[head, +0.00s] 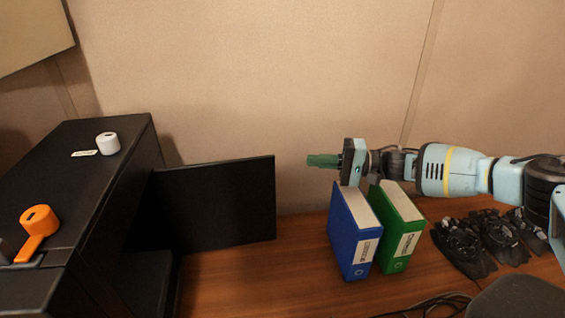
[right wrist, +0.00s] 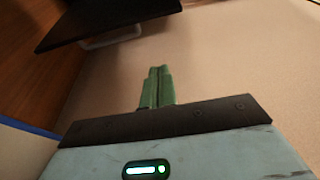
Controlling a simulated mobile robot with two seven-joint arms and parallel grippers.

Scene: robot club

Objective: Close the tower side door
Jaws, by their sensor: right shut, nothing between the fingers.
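The black tower (head: 90,190) stands at the left of the head view. Its side door (head: 215,205) is a flat black panel standing open, reaching right from the tower over the desk. In the right wrist view a dark panel with a light bracket below it, likely the door (right wrist: 110,20), shows at the top. My right gripper (head: 312,160) is shut and empty, pointing left, apart from the door and to the right of its free edge. It also shows in the right wrist view (right wrist: 158,72). My left gripper is not in view.
A blue binder (head: 347,240) and a green binder (head: 397,255) stand on the wooden desk (head: 235,290) below my right wrist. Black gear (head: 465,245) lies to their right. A white item (head: 108,143) and an orange item (head: 38,225) sit on the tower. The wall (head: 260,80) is behind.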

